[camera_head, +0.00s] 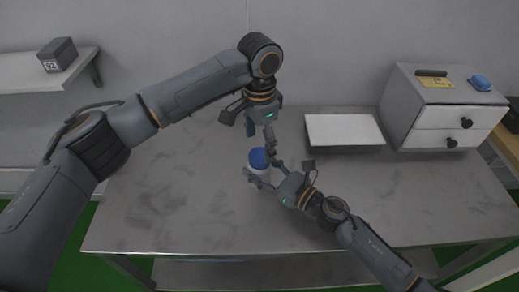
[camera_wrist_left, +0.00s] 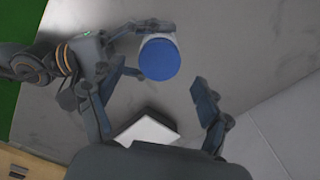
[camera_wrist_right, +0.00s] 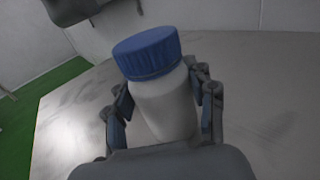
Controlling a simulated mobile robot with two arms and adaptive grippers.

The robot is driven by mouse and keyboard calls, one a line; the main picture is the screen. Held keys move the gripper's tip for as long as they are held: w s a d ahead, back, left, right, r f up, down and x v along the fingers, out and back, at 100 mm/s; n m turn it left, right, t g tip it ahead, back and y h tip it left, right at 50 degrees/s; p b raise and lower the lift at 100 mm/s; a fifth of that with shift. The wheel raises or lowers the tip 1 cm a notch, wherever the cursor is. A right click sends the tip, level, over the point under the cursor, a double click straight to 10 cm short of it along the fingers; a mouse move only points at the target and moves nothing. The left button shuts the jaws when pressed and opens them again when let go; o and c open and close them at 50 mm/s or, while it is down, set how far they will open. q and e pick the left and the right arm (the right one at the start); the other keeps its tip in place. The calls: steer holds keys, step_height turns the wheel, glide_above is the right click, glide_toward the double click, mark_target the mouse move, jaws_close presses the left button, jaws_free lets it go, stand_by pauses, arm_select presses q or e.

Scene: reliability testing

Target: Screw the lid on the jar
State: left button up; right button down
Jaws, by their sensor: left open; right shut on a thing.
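The white jar (camera_wrist_right: 166,108) has a blue ribbed lid (camera_wrist_right: 147,52) on its mouth; a narrow dark line shows under the lid's rim. In the head view the lid (camera_head: 258,158) is above the table. My right gripper (camera_head: 262,176) is shut on the jar body, fingers on both sides. My left gripper (camera_head: 270,147) is open just above and beside the lid. In the left wrist view the lid (camera_wrist_left: 159,59) is between and beyond the open fingers, and they do not appear to touch it. Whether the lid is threaded on cannot be told.
The grey table (camera_head: 150,200) is mostly clear. A white tray (camera_head: 344,131) lies at the back right, beside a white drawer unit (camera_head: 440,115) with a blue object (camera_head: 480,82) and yellow item on top. A shelf (camera_head: 40,78) with a dark box (camera_head: 57,55) is at left.

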arm_select(q)
step_height(320, 180, up, 8)
steer(key=shift+r, duration=0.15)
arm_select(e)
steer(key=shift+c, duration=1.9)
jaws_free()
steer(key=v, duration=1.2)
